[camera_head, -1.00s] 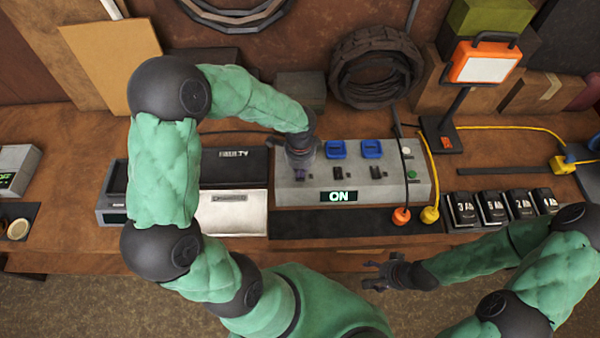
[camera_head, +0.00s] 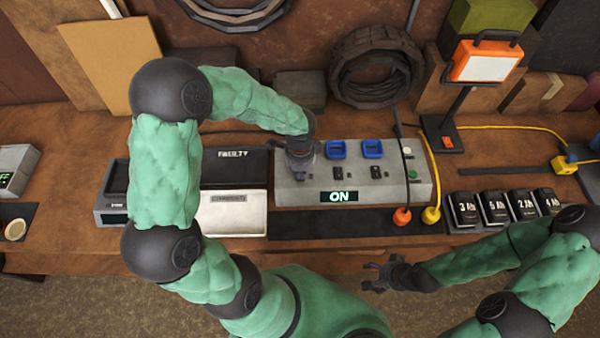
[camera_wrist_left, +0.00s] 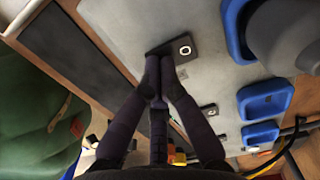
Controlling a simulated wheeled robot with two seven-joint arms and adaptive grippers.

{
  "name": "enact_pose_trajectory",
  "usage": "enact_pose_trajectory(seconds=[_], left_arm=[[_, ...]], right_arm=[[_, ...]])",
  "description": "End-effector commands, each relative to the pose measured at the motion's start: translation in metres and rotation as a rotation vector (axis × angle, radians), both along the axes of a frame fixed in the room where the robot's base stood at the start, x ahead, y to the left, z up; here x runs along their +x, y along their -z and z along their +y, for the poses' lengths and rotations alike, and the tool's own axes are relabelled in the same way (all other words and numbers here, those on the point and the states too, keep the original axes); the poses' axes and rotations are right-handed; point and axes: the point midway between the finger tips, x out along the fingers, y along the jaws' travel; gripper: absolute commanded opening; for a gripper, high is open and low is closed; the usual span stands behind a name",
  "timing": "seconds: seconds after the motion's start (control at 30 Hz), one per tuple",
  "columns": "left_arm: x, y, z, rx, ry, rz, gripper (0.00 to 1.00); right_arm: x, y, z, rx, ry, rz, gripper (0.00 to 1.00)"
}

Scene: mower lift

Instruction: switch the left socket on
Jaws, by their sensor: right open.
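The grey socket box (camera_head: 408,185) stands on the bench with a lit ON display (camera_head: 339,197) on its front. Two blue sockets (camera_head: 336,149) (camera_head: 372,149) with black switches (camera_head: 339,172) (camera_head: 376,172) show. The left socket is hidden behind my left gripper (camera_head: 300,174) in the head view. In the left wrist view, its blue rim (camera_wrist_left: 233,30) is partly covered. My left gripper has its fingertips together (camera_wrist_left: 158,92) just beside the left switch (camera_wrist_left: 172,47); contact is unclear. My right gripper (camera_head: 368,274) is open and empty in front of the bench.
Orange (camera_head: 402,216) and yellow (camera_head: 432,215) plugs hang by cables over the box's right front. Several labelled black blocks (camera_head: 495,207) stand right of it. A black FAULTY case (camera_head: 234,168) and a white box (camera_head: 232,213) stand left. A work lamp (camera_head: 485,62) stands behind.

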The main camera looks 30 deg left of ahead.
Motion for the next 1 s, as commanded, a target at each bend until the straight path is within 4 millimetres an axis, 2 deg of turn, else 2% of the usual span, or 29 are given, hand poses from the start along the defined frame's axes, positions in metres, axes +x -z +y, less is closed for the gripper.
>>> enact_pose_trajectory(seconds=[0.37,1.0], left_arm=[[0.000,-0.002,0.000,0.000,0.000,0.000,0.00],[0.000,-0.046,0.000,0.000,0.000,0.000,0.00]], right_arm=[[0.000,-0.002,0.000,0.000,0.000,0.000,0.68],[0.000,-0.039,0.000,0.000,0.000,0.000,0.68]])
